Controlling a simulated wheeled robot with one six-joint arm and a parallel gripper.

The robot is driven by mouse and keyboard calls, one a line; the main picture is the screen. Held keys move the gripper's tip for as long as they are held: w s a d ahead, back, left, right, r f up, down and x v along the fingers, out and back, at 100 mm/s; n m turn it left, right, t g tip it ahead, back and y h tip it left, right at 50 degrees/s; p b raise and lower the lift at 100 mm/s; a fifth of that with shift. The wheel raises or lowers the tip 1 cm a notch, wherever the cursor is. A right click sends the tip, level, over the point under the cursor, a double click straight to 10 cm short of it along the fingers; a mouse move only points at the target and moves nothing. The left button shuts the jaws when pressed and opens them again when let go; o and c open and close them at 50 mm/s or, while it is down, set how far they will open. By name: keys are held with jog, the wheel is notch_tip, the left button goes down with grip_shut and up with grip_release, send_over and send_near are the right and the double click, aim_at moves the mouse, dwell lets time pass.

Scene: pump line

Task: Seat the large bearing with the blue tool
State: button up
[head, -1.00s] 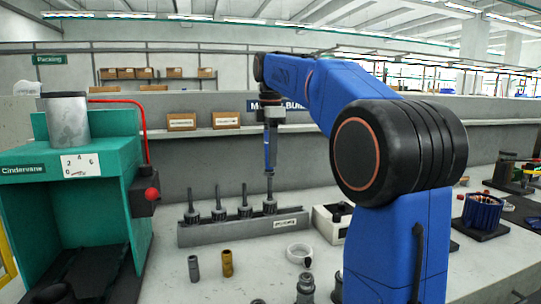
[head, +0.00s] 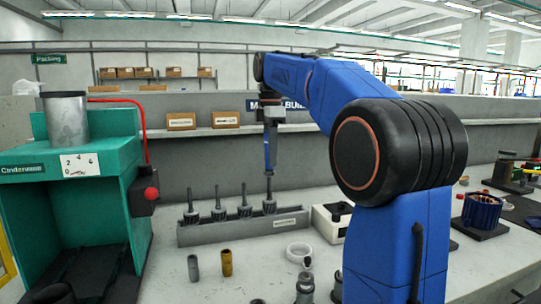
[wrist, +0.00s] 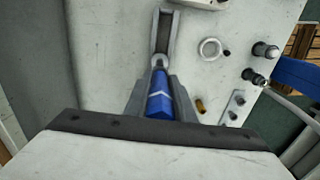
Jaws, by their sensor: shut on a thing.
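My gripper (wrist: 160,98) is shut on the blue tool (wrist: 160,92), whose handle has a white chevron. In the head view the blue tool (head: 267,152) hangs upright from my gripper (head: 268,125).
Several dark stemmed tools (head: 218,214) stand in the rack. A grey sleeve (head: 193,268) and a brass sleeve (head: 227,263) stand in front. A white box (head: 325,226) is right of the rack. A teal press (head: 120,165) stands left; a blue-finned part (head: 482,212) sits far right.

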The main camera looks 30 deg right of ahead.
jog(key=shift+f, duration=3.8)
dwell(0.7)
jog(key=shift+r, duration=0.1)
jog(key=shift+r, duration=4.15)
jog(key=shift+f, duration=0.1)
